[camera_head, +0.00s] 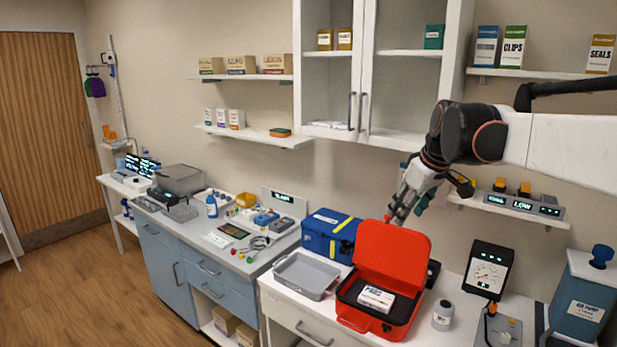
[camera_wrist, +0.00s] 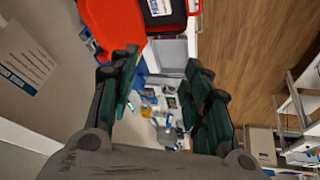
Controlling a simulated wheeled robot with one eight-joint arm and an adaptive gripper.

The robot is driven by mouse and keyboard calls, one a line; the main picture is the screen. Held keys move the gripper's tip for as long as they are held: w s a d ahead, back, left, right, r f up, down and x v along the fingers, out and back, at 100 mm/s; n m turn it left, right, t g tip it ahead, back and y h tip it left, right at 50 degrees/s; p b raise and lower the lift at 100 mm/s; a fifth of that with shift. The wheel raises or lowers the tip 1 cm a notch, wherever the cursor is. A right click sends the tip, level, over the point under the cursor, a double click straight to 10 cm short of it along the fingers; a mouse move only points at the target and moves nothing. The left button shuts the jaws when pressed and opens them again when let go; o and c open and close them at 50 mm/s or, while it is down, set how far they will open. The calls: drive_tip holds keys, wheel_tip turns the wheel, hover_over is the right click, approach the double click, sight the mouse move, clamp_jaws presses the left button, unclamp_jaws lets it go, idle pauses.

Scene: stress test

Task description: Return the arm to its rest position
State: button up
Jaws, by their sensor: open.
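My arm (camera_head: 560,140) reaches in from the right in the head view, held above the counter. My gripper (camera_head: 405,215) points down and to the left, above and behind the open lid of the red case (camera_head: 396,254). In the wrist view my gripper (camera_wrist: 160,80) has its two dark green fingers wide apart with nothing between them. The red case stands open on the white counter, with a white labelled pack (camera_head: 376,298) in it. The red case also shows at the top of the wrist view (camera_wrist: 112,22).
A grey tray (camera_head: 304,277) and a blue case (camera_head: 330,236) stand left of the red case. Glass-door cabinets (camera_head: 410,95) and a shelf (camera_head: 505,207) are near my arm.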

drive_tip(key=s+a+f+m+b, duration=0.1)
drive_tip(key=s+f+m+b, duration=0.1)
drive_tip(key=s+f, duration=0.5)
drive_tip(key=s+a+f+m+t+h+b, duration=0.1)
drive_tip(key=s+f, duration=0.5)
drive_tip(key=s, duration=0.8)
drive_tip(key=s+a+f+m+t+b, duration=0.1)
drive_tip(key=s+f+m+b, duration=0.2)
drive_tip(key=s+f, duration=0.4)
drive_tip(key=s+b, duration=0.1)
drive_tip(key=s, duration=0.2)
drive_tip(key=shift+s+a+f, duration=0.15)
drive_tip(key=shift+s+f, duration=0.15)
